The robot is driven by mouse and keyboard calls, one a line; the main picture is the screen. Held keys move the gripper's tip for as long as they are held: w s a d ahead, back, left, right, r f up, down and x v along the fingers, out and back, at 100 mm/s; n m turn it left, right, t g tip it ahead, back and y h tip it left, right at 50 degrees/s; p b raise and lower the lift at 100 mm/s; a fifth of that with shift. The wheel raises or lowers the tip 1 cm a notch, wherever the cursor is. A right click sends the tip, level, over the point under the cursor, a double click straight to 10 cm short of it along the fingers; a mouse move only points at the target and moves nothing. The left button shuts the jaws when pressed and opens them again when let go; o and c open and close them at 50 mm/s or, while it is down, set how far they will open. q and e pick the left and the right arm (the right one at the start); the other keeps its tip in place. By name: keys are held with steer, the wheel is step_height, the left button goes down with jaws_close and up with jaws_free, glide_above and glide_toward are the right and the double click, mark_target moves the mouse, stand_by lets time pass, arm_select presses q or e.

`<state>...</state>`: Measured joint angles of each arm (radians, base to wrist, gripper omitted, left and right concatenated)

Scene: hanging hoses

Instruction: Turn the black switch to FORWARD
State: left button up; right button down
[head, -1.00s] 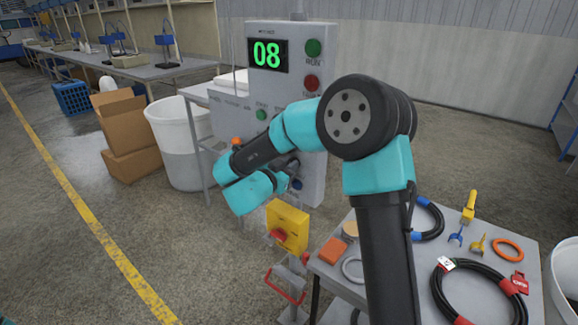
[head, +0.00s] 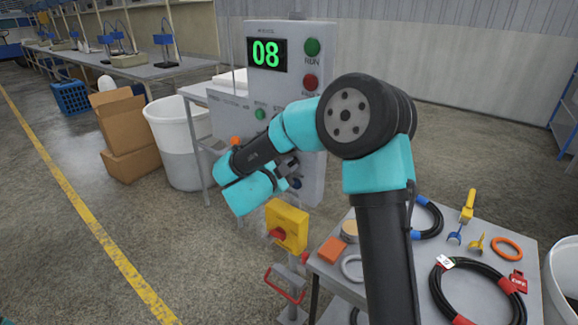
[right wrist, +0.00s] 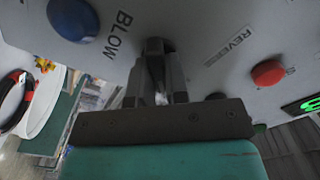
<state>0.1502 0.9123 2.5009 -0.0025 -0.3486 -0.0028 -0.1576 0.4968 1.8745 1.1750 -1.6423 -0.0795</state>
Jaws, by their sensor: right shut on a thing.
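The grey control panel (head: 285,84) stands upright in the middle of the head view, with a green "08" display. My right gripper (head: 291,172) is against its lower front. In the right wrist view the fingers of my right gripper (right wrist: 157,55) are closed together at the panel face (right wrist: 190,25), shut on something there. The black switch itself cannot be told apart from the dark fingers. A REVERSE label is to the right of the fingers and a BLOW label to the left. My left gripper is not in view.
A blue button (right wrist: 73,18) and a red button (right wrist: 268,73) flank the fingers. A yellow box with a red knob (head: 287,222) stands below the panel. A table (head: 412,285) with hoses and tools is at the right. A white bin (head: 180,140) is left.

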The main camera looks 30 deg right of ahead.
steer(key=c, duration=1.1)
jaws_free()
steer(key=shift+a, duration=0.15)
steer(key=v, duration=1.7)
steer(key=shift+a+f, duration=0.1)
